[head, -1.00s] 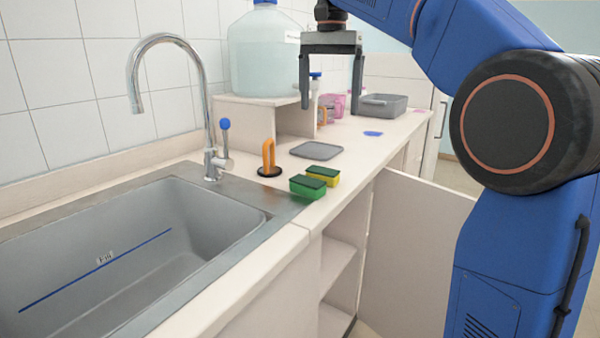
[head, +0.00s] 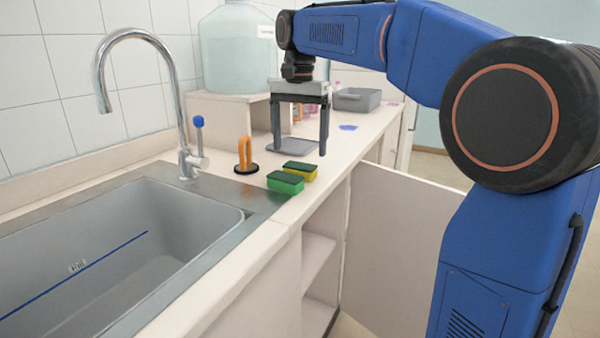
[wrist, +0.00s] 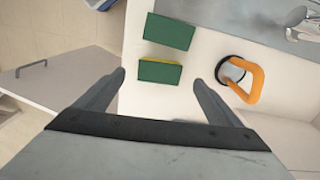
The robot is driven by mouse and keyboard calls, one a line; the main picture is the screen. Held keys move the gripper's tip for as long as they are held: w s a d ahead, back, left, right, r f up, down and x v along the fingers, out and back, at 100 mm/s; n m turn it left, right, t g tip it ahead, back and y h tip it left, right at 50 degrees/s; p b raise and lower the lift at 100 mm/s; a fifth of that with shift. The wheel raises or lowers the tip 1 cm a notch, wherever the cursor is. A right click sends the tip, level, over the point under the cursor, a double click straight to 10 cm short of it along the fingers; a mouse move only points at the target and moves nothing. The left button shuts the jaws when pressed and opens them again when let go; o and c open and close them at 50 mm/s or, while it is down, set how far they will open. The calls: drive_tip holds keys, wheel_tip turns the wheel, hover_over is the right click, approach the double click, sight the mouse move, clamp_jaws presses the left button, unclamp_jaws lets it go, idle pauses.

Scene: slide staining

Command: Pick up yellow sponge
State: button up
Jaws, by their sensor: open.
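The yellow sponge (head: 300,172) with a dark green top lies on the counter just past the sink's corner. In the wrist view its green top and a thin yellow edge (wrist: 160,73) show ahead of the fingertips, roughly midway between them. A green sponge (head: 285,183) lies beside it, nearer the sink, and also shows in the wrist view (wrist: 169,32). My gripper (head: 299,152) points down above the counter, its two fingers apart and empty. It appears above and a little beyond the yellow sponge, not touching it.
An orange-handled tool (head: 245,155) on a black base stands left of the sponges. A grey mat (head: 292,146) lies behind them. The sink (head: 200,250) is at front left, with a tap (head: 182,110). An open cabinet door (head: 400,225) is at right. A large bottle (head: 238,50) stands behind.

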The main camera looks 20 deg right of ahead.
sight(300, 165)
drive_tip(key=shift+w+d+f, duration=0.1)
drive_tip(key=shift+f, duration=1.25)
drive_tip(key=shift+w+d+f, duration=0.1)
drive_tip(key=shift+f, duration=1.2)
drive_tip(key=c, duration=1.1)
